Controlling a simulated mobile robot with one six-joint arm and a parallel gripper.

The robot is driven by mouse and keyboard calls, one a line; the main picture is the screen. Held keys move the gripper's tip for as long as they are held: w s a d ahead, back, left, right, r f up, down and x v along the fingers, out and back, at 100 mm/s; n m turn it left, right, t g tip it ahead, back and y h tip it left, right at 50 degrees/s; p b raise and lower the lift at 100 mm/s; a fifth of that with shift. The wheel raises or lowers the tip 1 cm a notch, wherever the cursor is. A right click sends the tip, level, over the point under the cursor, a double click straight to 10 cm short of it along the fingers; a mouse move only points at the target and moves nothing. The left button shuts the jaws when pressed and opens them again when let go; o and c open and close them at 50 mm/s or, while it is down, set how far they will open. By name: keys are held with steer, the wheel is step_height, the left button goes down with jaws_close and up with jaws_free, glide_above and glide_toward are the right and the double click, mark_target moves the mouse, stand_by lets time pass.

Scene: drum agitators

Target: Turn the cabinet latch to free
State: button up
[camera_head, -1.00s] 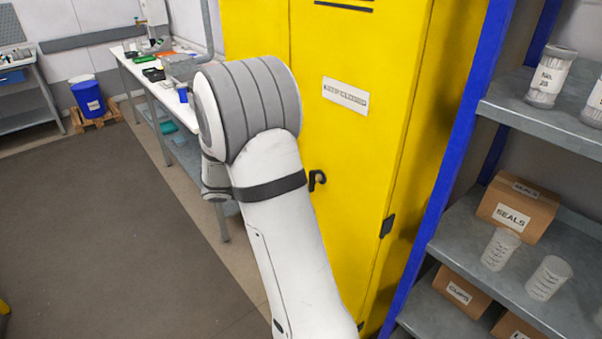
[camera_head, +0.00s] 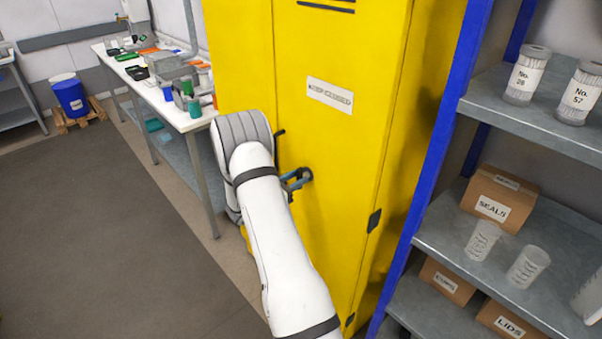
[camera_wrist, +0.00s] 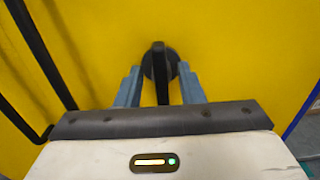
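The yellow cabinet (camera_head: 375,100) stands in front of me with its door shut. Its black latch (camera_wrist: 160,65) shows in the wrist view as a round base with a lever running down the picture from it. My gripper (camera_wrist: 160,88) is open, with one blue-grey finger on each side of the lever. Gaps show between the lever and both fingers. In the head view my gripper (camera_head: 298,179) is at the cabinet front, and it and my arm mostly hide the latch.
A long black handle (camera_wrist: 40,55) runs along the left of the wrist view. To the right, a blue-posted shelf rack (camera_head: 445,140) holds jars and a SEALS box (camera_head: 500,200). A workbench (camera_head: 185,122) stands at left.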

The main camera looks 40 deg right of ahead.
steer(key=shift+d, duration=0.8)
steer(key=shift+c, duration=0.5)
